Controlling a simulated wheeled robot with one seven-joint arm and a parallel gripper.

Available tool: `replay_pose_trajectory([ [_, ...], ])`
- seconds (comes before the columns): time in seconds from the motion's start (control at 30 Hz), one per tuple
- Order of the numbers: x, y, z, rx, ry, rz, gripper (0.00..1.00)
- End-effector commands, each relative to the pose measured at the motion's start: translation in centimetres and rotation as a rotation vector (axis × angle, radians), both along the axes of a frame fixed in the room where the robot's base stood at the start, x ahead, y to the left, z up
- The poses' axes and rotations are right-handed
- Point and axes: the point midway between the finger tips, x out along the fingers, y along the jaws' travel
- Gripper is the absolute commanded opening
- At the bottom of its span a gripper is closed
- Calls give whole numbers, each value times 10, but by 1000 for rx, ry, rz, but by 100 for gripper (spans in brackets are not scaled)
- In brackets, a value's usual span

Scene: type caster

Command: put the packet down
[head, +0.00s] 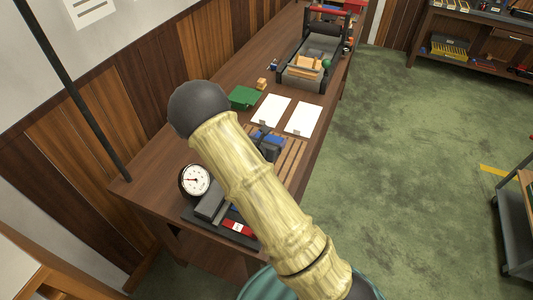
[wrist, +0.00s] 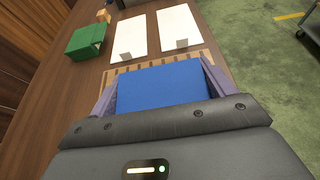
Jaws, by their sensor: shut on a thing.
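A blue packet (wrist: 160,86) fills the space between the two fingers of my gripper (wrist: 160,82) in the wrist view. The gripper is shut on it. In the head view only a small part of my gripper (head: 267,140) and a bit of blue show past my arm, over a slatted wooden board (head: 292,160) on the workbench. The board's far edge (wrist: 150,68) also shows just beyond the packet in the wrist view. The packet's underside is hidden, so I cannot tell whether it touches the board.
Two white sheets (head: 271,109) (head: 303,118) lie beyond the board on the brown workbench (head: 236,75). A green box (head: 243,97) stands to their left. A round dial gauge (head: 195,180) and a dark device with red (head: 238,228) are near the front. A dark-framed machine (head: 316,50) stands further back.

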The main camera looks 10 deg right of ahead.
Motion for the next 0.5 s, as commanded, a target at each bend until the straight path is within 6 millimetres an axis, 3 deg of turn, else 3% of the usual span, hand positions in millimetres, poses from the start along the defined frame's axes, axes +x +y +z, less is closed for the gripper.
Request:
replay_pose_trajectory([
  [0.2, 0, 0, -27, -2, -2, 0, 37],
  [0.5, 1, 0, -31, -1, -4, -1, 37],
])
